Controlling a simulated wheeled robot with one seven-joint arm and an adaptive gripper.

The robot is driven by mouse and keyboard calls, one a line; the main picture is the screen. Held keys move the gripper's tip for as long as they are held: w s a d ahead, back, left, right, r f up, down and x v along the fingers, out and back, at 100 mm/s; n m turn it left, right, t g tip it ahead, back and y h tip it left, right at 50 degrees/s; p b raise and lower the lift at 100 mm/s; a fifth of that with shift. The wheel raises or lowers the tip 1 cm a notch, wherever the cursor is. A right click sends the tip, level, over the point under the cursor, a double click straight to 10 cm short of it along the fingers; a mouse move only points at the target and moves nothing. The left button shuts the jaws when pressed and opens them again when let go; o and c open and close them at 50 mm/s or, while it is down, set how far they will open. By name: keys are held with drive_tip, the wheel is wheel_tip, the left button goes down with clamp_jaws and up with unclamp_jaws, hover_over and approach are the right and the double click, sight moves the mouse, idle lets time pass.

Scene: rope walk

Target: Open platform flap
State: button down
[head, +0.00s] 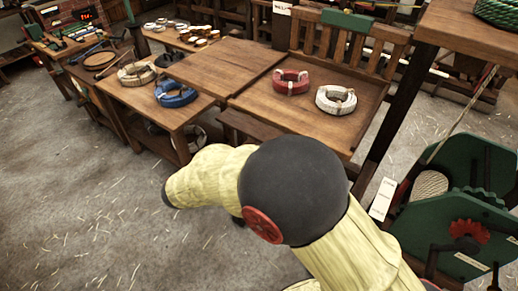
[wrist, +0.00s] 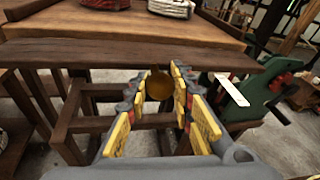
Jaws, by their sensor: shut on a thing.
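My gripper (wrist: 158,84) shows in the wrist view, its yellow-padded fingers on both sides of a round brass knob (wrist: 159,88). The fingers are shut on the knob. Just beyond it is the front edge of a wooden platform (wrist: 125,55). In the head view the platform (head: 312,121) bears a red rope coil (head: 291,82) and a white rope coil (head: 336,100). A flat wooden panel (head: 228,64) adjoins it on the left; I cannot tell which board is the flap. In the head view my arm hides the gripper and knob.
A side table (head: 148,97) with a blue coil (head: 175,94) stands left of the platform. A green machine (head: 455,225) with a red knob stands at right, near my arm. Wooden legs and rails (wrist: 95,125) lie under the platform. The floor at left is clear.

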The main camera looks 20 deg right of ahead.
idle(0.3)
drive_tip(key=c, duration=1.5)
unclamp_jaws()
drive_tip(key=shift+c, duration=0.2)
drive_tip(key=shift+o, duration=0.2)
drive_tip(key=shift+a, duration=0.1)
drive_tip(key=v, duration=1.1)
drive_tip(key=shift+s+a, duration=0.2)
drive_tip(key=shift+a, duration=0.15)
drive_tip(key=shift+r, duration=0.1)
